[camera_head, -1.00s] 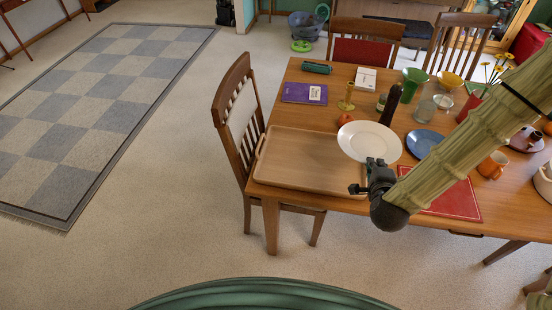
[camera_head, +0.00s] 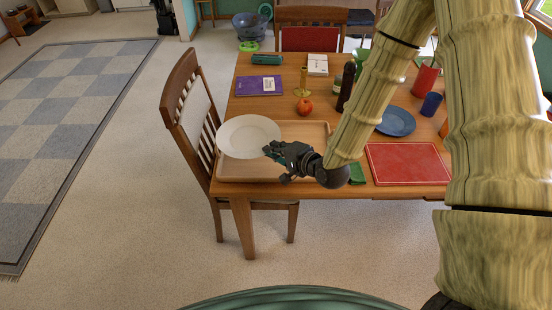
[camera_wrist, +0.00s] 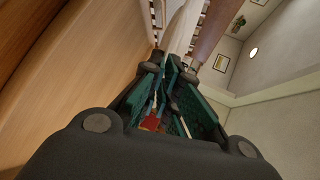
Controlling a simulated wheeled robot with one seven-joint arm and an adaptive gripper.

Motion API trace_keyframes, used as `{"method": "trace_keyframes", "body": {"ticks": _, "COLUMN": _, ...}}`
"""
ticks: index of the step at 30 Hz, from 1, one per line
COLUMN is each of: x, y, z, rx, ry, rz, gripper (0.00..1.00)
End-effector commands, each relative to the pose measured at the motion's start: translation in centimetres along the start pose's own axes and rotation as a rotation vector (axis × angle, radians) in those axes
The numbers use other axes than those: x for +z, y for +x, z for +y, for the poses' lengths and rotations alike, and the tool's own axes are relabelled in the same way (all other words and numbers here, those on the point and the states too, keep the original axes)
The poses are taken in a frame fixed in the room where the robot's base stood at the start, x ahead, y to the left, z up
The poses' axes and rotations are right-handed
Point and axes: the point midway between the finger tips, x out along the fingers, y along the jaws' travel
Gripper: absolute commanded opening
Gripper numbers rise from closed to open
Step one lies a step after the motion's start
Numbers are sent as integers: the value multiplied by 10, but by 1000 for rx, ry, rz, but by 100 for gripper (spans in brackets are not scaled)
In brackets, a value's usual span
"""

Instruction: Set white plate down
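The white plate (camera_head: 248,136) is at the left end of the wooden tray (camera_head: 305,132) in the head view, overlapping the tray's left edge. It appears held above the tray, though the gap is hard to judge. My gripper (camera_head: 272,151) is at the plate's right rim and appears shut on it. In the wrist view, a pale strip of the plate (camera_wrist: 182,32) runs up from between the fingers (camera_wrist: 172,76). Wood fills the left of that view. The plate hides part of the tray.
A wooden chair (camera_head: 183,105) stands close to the table's left side, near the plate. An apple (camera_head: 305,107), a candle holder (camera_head: 302,83), a dark bottle (camera_head: 346,88) and a purple book (camera_head: 258,86) lie beyond the tray. A blue plate (camera_head: 397,121) and red mat (camera_head: 408,164) are to the right.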

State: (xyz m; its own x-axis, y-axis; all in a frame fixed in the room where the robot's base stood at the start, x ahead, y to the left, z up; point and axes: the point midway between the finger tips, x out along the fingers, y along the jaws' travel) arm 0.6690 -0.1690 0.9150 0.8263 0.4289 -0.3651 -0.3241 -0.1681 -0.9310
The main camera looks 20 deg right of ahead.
Motion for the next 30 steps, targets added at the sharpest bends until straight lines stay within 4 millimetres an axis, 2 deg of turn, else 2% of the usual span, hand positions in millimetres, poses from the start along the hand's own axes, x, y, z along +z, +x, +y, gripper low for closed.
{"method": "trace_keyframes", "body": {"ticks": 1, "x": -1, "y": 2, "z": 15, "rx": -3, "ry": -17, "rz": -36, "gripper": 0}}
{"method": "trace_keyframes", "body": {"ticks": 6, "x": 2, "y": -2, "z": 43, "rx": -9, "ry": -69, "rz": -174, "gripper": 0}}
{"method": "trace_keyframes", "body": {"ticks": 15, "x": 5, "y": -18, "z": 85, "rx": -16, "ry": -135, "rz": -351, "gripper": 0}}
{"method": "trace_keyframes", "body": {"ticks": 19, "x": 5, "y": -22, "z": 92, "rx": -17, "ry": -147, "rz": -383, "gripper": 0}}
{"method": "trace_keyframes", "body": {"ticks": 23, "x": -1, "y": -16, "z": 90, "rx": -17, "ry": -152, "rz": -393, "gripper": 0}}
{"method": "trace_keyframes", "body": {"ticks": 30, "x": -29, "y": 18, "z": 80, "rx": -18, "ry": -154, "rz": -392, "gripper": 0}}
